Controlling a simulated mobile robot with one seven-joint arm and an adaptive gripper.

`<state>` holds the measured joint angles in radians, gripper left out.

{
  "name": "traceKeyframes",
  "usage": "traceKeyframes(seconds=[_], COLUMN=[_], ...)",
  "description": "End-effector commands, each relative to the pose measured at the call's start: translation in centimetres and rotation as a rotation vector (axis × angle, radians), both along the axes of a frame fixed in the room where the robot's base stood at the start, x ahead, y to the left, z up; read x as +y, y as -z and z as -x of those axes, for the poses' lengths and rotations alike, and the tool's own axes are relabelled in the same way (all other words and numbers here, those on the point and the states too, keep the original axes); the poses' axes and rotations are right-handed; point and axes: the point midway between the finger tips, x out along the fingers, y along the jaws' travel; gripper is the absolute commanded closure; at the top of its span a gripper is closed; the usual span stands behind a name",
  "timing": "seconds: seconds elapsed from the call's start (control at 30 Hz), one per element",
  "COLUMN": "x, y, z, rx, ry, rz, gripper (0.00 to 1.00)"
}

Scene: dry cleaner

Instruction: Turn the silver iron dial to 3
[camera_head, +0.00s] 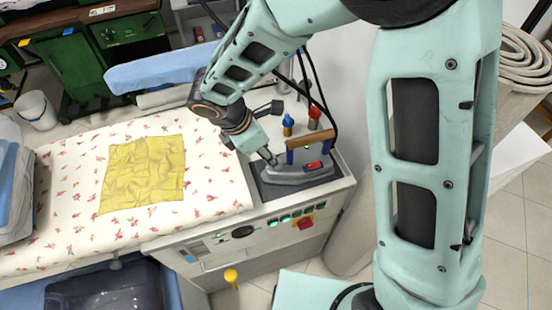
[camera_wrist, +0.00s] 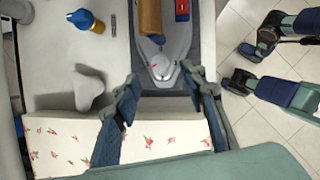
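The silver iron (camera_head: 297,174) rests on a dark pad at the right end of the ironing table. It has a brown handle (camera_wrist: 149,17) and a red and blue part (camera_wrist: 182,9) beside it. The round pale dial (camera_wrist: 161,67) sits near the iron's end facing my gripper in the wrist view. It bears a small red mark; its numbers are too small to read. My gripper (camera_wrist: 160,84) is open, with its two fingertips on either side of the dial end and nothing seen between them. In the head view, my gripper (camera_head: 271,158) is close beside the iron, partly hiding it; the dial is not clear there.
A yellow cloth (camera_head: 143,174) lies on the floral ironing cover (camera_head: 215,180). A blue-and-yellow bottle (camera_head: 288,126) and a red-topped bottle (camera_head: 314,117) stand behind the iron. Black cables hang close to it. A control panel with a red switch (camera_head: 305,223) is on the front below.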

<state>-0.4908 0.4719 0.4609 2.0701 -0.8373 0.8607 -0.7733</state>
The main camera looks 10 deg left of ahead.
Motion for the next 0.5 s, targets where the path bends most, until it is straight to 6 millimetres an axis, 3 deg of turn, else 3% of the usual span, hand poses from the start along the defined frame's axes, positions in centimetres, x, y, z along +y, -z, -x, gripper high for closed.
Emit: traceKeyframes(seconds=[0.2,0.5], x=[-1.1,-1.6], y=[3.8,5.8], z=[-1.1,-1.9], rx=[0.003,0.000], ry=[0.002,0.001], rz=[0.002,0.000], gripper=[0.61,0.61])
